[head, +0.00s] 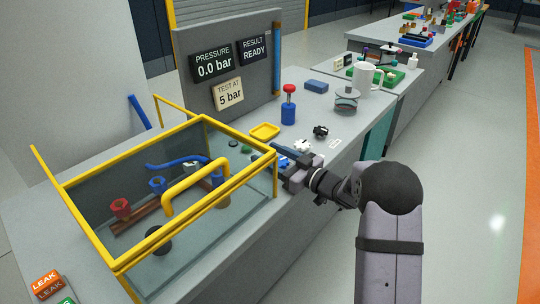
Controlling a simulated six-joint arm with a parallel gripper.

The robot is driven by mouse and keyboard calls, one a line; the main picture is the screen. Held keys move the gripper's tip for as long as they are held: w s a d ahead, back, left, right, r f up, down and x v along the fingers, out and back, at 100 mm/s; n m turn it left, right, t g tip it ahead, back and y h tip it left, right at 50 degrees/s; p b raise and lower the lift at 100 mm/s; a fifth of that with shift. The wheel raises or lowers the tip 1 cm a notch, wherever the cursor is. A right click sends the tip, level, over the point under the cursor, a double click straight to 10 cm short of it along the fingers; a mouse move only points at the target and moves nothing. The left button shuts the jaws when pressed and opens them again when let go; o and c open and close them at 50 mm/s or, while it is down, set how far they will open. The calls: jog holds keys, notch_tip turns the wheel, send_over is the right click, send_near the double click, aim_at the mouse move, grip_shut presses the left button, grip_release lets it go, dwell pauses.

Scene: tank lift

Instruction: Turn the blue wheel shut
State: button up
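A small blue wheel (157,185) sits low inside the glass tank (130,240), seen through the glass. It stands on a brown pipe, to the right of a red wheel (121,208). I cannot tell from its look whether it is turned open or shut. A yellow arched handle (196,178) is in front of the wheel's right side. My gripper (283,161) is outside the tank, just past its right corner, low over the bench and apart from the blue wheel. Its fingers are small and dark here, so I cannot tell whether they are open.
Yellow bars edge the tank. A blue hose (183,162) runs inside. A panel (225,50) reads pressure 0.0 bar, result ready, test at 5 bar. A red-topped blue bottle (288,108), a yellow tray (265,131) and small parts stand behind my gripper.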

jog(key=c, duration=1.1)
jog(key=shift+o, duration=0.2)
jog(key=shift+h, duration=0.3)
jog(key=shift+w+d+m+t+h+b, duration=0.2)
jog(key=shift+m+t+h+b, duration=0.1)
jog(key=shift+m+t+h, duration=0.45)
jog(key=shift+w+d+m+t+h+b, duration=0.15)
jog(key=shift+d+m+t+h+b, duration=0.1)
jog(key=shift+m+t+h, duration=0.5)
jog(key=o, duration=1.1)
jog(key=shift+c, duration=0.2)
